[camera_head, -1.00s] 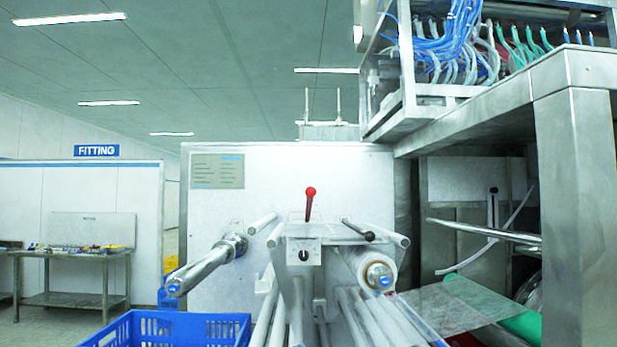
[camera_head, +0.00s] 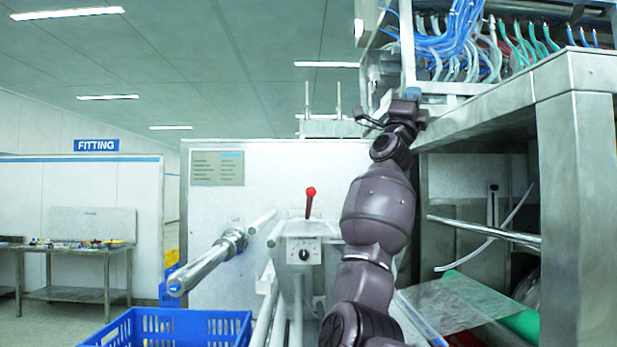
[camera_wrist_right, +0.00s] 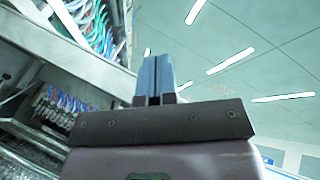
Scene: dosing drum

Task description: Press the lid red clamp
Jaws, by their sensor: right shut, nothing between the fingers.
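The red clamp (camera_head: 310,192) is a short lever with a round red knob, standing upright on top of the machine's grey front unit (camera_head: 303,252), in the middle of the head view. My right arm rises to the right of it. My right gripper (camera_head: 412,93) is up high, to the right of and above the red knob, well apart from it. In the right wrist view its two blue fingers (camera_wrist_right: 154,78) are together and empty, pointing up toward the ceiling. The red clamp does not show in the wrist view. My left gripper is not in view.
A steel frame (camera_head: 575,200) and a cabinet of blue and green hoses (camera_head: 450,40) stand close to my right gripper. A metal roller (camera_head: 207,262) juts out left of the clamp. A blue crate (camera_head: 180,325) sits at lower left. The space directly above the red knob is clear.

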